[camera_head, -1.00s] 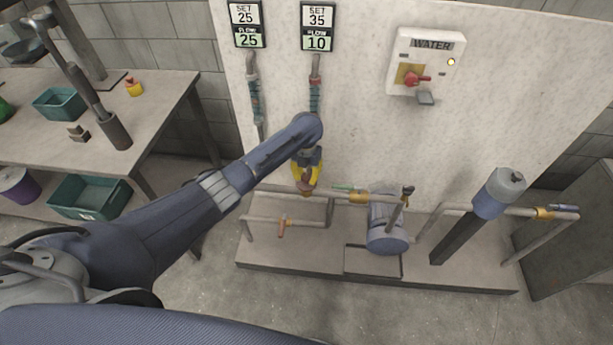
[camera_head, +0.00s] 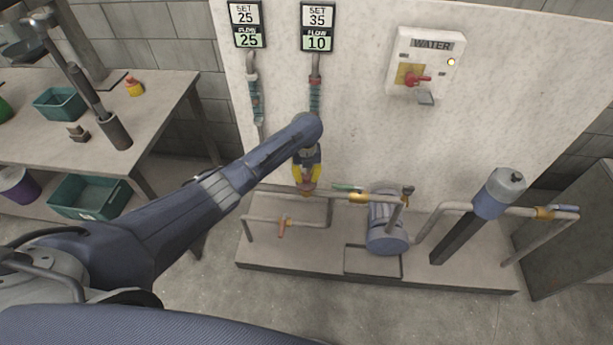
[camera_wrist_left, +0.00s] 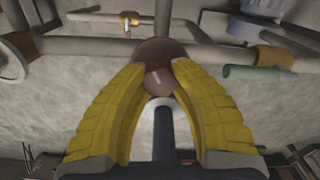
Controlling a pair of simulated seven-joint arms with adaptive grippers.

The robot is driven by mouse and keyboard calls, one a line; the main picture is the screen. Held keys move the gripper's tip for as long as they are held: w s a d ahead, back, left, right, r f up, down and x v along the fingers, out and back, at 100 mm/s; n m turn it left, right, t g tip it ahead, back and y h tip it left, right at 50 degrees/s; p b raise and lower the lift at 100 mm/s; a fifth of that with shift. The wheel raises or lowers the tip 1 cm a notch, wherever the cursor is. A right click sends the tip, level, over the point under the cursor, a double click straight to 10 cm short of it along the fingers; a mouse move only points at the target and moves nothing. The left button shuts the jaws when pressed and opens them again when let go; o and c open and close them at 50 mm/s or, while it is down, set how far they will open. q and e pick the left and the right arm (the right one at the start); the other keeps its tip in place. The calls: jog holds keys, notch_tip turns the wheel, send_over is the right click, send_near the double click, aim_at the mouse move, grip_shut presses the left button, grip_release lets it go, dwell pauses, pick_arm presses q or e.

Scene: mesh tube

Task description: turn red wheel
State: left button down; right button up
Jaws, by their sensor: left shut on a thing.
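The red wheel (camera_wrist_left: 164,52) sits on a pipe in the left wrist view, between the yellow fingers of my left gripper (camera_wrist_left: 158,72). The fingers touch its rim on both sides, and a light mark shows on its face. In the head view my left gripper (camera_head: 307,186) reaches down in front of the panel, and the wheel is mostly hidden by the fingers there. My right gripper does not show.
The wall panel carries two gauges; one reads SET 25, FLOW 25 (camera_head: 246,25), the other SET 35, FLOW 10 (camera_head: 317,27). A WATER box (camera_head: 426,64) has a red switch. Pipes and a blue pump (camera_head: 386,238) stand on the low base. A bench (camera_head: 165,99) is at left.

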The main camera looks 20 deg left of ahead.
aim_at(306, 176)
pick_arm(q)
jog(key=n, duration=0.6)
jog(key=shift+n, duration=0.3)
jog(key=n, duration=1.2)
jog(key=shift+n, duration=0.3)
jog(key=n, duration=0.5)
jog(key=shift+n, duration=0.6)
jog(key=c, duration=0.9)
grip_release()
jog(key=shift+c, duration=0.2)
notch_tip(306, 176, up, 12)
